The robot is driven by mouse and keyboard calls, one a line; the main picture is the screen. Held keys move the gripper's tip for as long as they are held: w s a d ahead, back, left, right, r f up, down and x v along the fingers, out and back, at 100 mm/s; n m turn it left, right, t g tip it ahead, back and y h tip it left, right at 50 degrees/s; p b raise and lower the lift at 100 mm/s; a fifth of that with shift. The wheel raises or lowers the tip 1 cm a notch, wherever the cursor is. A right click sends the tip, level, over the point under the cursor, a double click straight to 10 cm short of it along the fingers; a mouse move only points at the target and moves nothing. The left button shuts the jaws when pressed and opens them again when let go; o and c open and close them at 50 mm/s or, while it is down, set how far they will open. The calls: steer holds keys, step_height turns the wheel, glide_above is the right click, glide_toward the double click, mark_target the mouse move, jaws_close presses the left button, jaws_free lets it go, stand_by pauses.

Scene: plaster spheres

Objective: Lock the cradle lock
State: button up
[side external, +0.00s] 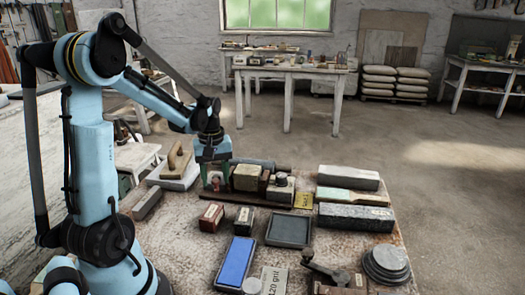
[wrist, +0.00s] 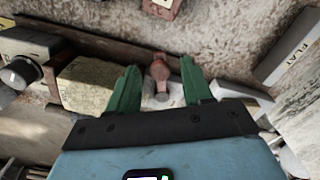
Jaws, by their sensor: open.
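A small red piece with a rounded body (wrist: 159,72), which looks like the cradle lock, stands at the back edge of the table beside a dark rail. My gripper (wrist: 160,66) is open, with one green finger on each side of the red piece in the wrist view. I cannot tell whether either finger touches it. In the side view my gripper (side external: 215,178) points down at the back left of the table, and the red piece (side external: 215,184) shows small between the fingers. Its lower part is hard to make out.
A tan block (wrist: 88,85) stands close left of my gripper in the wrist view. A grey slab marked FLAT (wrist: 288,48) lies to the right. In the side view, a blue stone (side external: 235,263), a dark tray (side external: 289,230) and other blocks cover the table's front.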

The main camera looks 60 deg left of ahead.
jaws_close()
steer(key=shift+w+d+n, duration=0.1)
steer(key=shift+w+n, duration=0.2)
steer(key=shift+n, duration=0.2)
jaws_free()
stand_by(0.4)
